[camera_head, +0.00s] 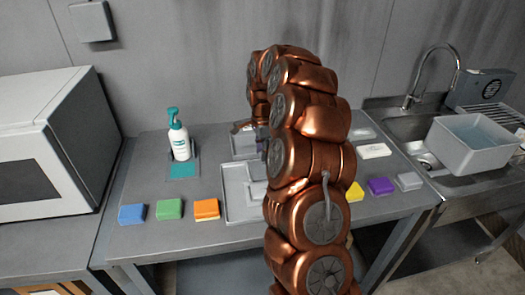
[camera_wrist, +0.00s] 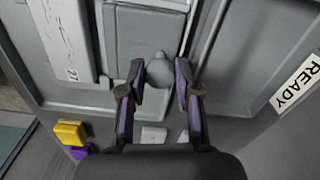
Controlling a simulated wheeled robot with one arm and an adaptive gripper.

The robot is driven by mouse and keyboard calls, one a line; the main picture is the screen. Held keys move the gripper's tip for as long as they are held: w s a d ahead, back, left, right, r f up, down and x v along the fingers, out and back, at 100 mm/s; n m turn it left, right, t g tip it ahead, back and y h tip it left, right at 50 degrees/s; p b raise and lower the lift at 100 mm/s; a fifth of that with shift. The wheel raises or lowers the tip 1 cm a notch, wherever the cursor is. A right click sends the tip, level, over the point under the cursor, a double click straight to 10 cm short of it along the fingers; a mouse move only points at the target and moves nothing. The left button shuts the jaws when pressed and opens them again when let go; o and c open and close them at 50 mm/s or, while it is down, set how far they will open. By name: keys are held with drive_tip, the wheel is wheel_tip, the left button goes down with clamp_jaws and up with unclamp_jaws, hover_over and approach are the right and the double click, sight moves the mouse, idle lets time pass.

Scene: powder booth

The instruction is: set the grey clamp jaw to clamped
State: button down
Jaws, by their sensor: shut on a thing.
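In the wrist view, a grey rounded piece, which looks like the grey clamp jaw (camera_wrist: 160,68), sits between the fingertips of my gripper (camera_wrist: 160,78). The purple-padded fingers stand on either side of it and are shut on it. A flat grey panel lies around and behind it. Whether the jaw stands at clamped cannot be read from these views. In the head view, my copper arm hides the jaw and most of the gripper, beside the grey tray-like fixture (camera_head: 236,205) on the bench.
A READY label (camera_wrist: 298,84) is at the right in the wrist view. On the bench are a pump bottle (camera_head: 179,140), blue (camera_head: 132,214), green (camera_head: 169,209) and orange (camera_head: 206,208) blocks, and yellow (camera_head: 355,191) and purple (camera_head: 381,186) blocks. A sink with a grey tub (camera_head: 470,145) stands right.

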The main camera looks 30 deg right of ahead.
sight(264, 169)
idle(0.4)
drive_tip(key=shift+s+a+f+b, duration=0.15)
drive_tip(key=shift+s+a+b, duration=0.15)
drive_tip(key=shift+s+b, duration=0.7)
drive_tip(key=shift+s+a+r+b, duration=0.15)
drive_tip(key=shift+r+b, duration=0.1)
drive_tip(key=shift+b, duration=0.3)
drive_tip(key=c, duration=0.8)
unclamp_jaws()
wheel_tip(264, 169, up, 12)
